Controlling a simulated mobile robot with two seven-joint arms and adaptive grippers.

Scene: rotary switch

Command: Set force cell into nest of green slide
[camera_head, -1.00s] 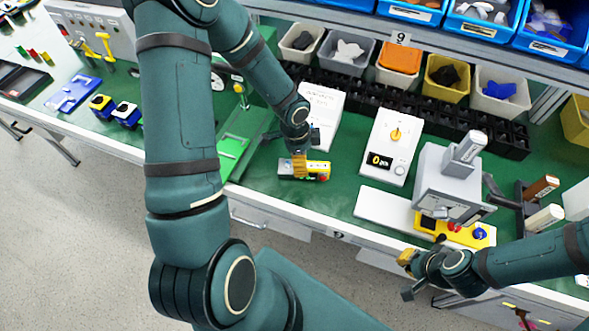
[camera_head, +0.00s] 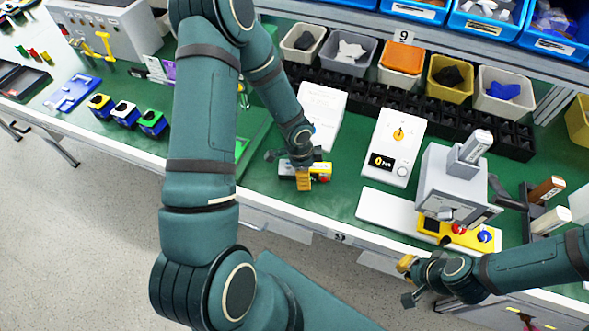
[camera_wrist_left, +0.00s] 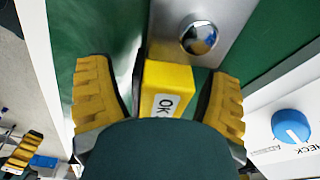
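My left gripper (camera_head: 303,178) is low over the green bench. In the left wrist view its yellow fingers (camera_wrist_left: 160,95) are open around a yellow block labelled OK (camera_wrist_left: 168,88), with visible gaps on both sides. The block adjoins a grey bar with a shiny silver dome (camera_wrist_left: 198,36), which looks like the force cell. In the head view this yellow and grey piece (camera_head: 322,168) is partly hidden by the gripper. The green slide (camera_head: 241,148) lies left of it, mostly hidden by my left arm; its nest cannot be made out. My right gripper (camera_head: 407,281) is open and empty by the bench's front edge.
A white box with a display (camera_head: 397,147) and a grey press on a yellow base (camera_head: 459,185) stand to the right. Black bins (camera_head: 400,97) line the back. Small coloured blocks (camera_head: 125,113) stand left. A white sheet-like panel (camera_head: 322,108) lies behind the left gripper.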

